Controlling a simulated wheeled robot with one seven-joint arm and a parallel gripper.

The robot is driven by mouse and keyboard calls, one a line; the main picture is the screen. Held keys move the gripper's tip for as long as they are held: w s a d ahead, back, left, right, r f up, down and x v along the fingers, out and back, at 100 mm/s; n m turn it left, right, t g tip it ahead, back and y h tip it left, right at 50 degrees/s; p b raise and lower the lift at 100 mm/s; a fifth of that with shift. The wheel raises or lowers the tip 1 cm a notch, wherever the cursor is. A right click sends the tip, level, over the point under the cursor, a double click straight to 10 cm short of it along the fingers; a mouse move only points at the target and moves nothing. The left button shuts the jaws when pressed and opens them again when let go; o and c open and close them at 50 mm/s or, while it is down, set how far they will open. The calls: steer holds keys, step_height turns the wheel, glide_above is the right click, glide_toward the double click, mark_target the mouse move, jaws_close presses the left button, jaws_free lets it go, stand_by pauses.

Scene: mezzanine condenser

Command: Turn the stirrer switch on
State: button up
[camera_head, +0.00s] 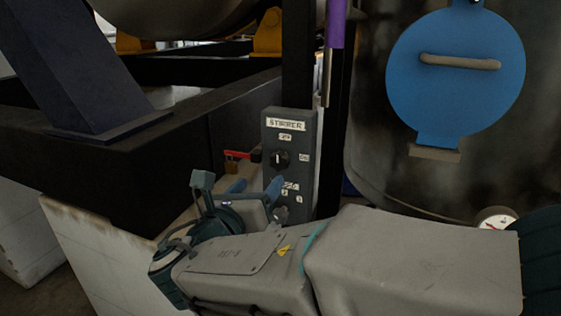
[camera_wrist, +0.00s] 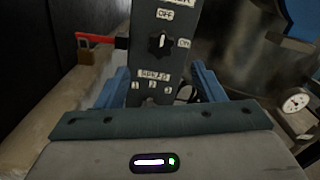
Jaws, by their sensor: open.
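The stirrer box (camera_head: 268,132) is a dark grey panel on a black post, with a "STIRRER" label at its top. Its black rotary switch (camera_head: 279,159) has a white pointer mark that stands upright, toward the OFF label; the ON label is to its right. In the wrist view the switch (camera_wrist: 160,44) shows the same upright mark, above a speed label with 1, 2, 3. My gripper (camera_head: 256,187) is open in front of the box's lower part, below the switch. In the wrist view its blue fingers (camera_wrist: 158,88) stand apart on either side of the panel. A lower knob is partly hidden.
A red lever with a brass padlock (camera_head: 232,161) sticks out just left of the box. A large dark vessel with a blue round cover (camera_head: 455,70) stands at the right, with a gauge (camera_head: 496,217) low beside it. A black beam (camera_head: 120,165) fills the left.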

mark_target(278, 162)
steer(key=x, duration=1.2)
steer(key=shift+s, duration=0.1)
